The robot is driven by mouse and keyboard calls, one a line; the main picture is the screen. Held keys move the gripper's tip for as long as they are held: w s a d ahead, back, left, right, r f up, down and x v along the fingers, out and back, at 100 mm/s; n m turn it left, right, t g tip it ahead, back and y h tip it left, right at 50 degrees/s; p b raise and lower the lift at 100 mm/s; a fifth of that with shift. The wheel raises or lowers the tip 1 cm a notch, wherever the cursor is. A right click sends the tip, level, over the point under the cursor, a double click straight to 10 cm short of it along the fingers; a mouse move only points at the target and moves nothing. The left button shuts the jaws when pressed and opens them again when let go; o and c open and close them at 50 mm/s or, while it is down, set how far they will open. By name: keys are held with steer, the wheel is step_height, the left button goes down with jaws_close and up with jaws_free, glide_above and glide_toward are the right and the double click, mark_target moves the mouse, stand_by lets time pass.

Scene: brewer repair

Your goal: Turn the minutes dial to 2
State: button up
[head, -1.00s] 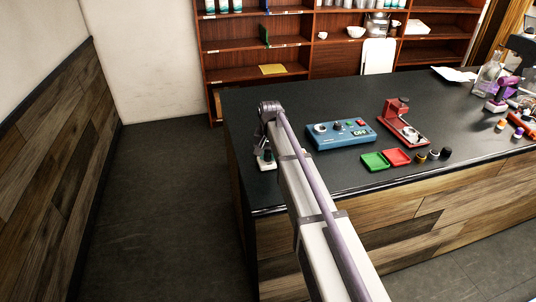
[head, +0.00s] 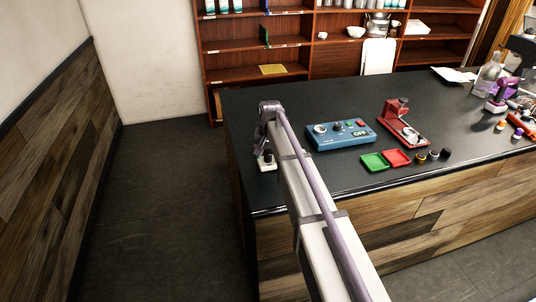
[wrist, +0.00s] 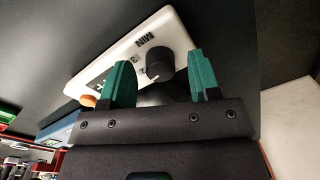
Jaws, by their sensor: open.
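The minutes dial (wrist: 158,62) is a black round knob on a white panel (wrist: 172,30) marked MIN, with small numerals beside it. In the wrist view my gripper (wrist: 161,70) is open, its two green fingers on either side of the dial, with gaps showing between them and the knob. The dial's pointer mark cannot be made out, so its setting is unclear. In the head view the white panel (head: 265,164) lies at the counter's left end, largely hidden by my arm and gripper.
An orange button (wrist: 87,100) and a dark display sit on the same panel, partly behind the left finger. On the black counter (head: 300,95), a blue box (head: 342,136) reading OFF, a red stand (head: 402,125), and green (head: 374,162) and red trays (head: 397,158) stand to the right.

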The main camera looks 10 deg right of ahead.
mark_target(269, 155)
step_height(269, 155, up, 10)
steer(key=p, duration=0.9)
steer(key=shift+d+r+p, duration=0.15)
steer(key=shift+d+p, duration=0.05)
steer(key=shift+p, duration=0.1)
steer(key=shift+s, duration=0.1)
steer(key=s+f+n+b, duration=0.2)
steer(key=s, duration=1.3)
steer(key=s+f+n+b, duration=0.1)
steer(key=s+n, duration=0.1)
steer(key=s, duration=1.3)
steer(key=shift+a+f+b, duration=0.15)
steer(key=shift+f+b, duration=0.2)
